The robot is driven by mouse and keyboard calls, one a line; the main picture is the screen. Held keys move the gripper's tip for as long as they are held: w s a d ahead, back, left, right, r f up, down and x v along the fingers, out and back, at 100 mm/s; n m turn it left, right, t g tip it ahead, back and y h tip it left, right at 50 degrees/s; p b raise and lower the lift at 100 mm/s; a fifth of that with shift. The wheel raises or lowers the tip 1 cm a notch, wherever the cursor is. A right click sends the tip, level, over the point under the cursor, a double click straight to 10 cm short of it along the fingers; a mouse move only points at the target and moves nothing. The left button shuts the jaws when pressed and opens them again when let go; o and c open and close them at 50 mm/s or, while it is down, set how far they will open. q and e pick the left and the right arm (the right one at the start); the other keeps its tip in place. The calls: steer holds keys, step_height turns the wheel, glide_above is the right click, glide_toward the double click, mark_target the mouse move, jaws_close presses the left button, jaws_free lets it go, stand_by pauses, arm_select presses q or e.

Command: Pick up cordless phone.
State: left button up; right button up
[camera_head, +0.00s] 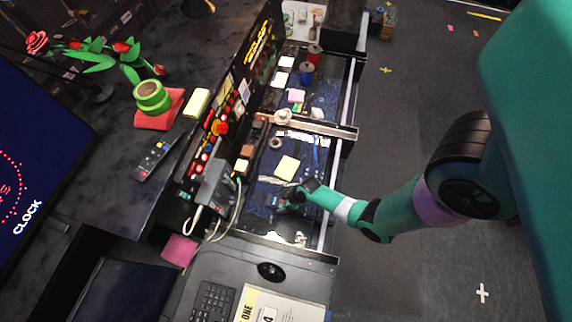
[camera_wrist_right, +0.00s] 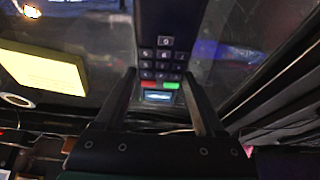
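The cordless phone (camera_wrist_right: 164,58) is dark, with a keypad, a red key, a green key and a small lit screen in the right wrist view. It lies on the dark surface of the long bench. My right gripper (camera_wrist_right: 161,80) has one finger on each side of the phone's screen end. The fingers are spread, and contact with the phone's sides is not clear. In the head view my right gripper (camera_head: 290,196) reaches in from the right, low over the bench, and partly hides the phone. My left gripper is not in view.
A yellow note (camera_head: 287,167) lies beside the phone. A panel of coloured buttons (camera_head: 221,127) stands left of the bench. A grey box (camera_head: 211,182) with cables is nearby. A pale divider (camera_head: 310,123) crosses the bench farther back. The floor at right is mostly clear.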

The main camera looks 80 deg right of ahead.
mark_target(278, 202)
jaws_close()
steer(key=shift+r, duration=0.15)
steer(key=shift+r, duration=0.3)
step_height(278, 202, up, 3)
steer(key=shift+r+p, duration=0.1)
steer(key=shift+p, duration=0.9)
steer(key=s+a+r+p, duration=0.2)
steer(key=s+a+r, duration=0.6)
steer(key=a, duration=0.3)
steer(key=shift+s+r, duration=0.4)
steer(key=shift+r, duration=0.1)
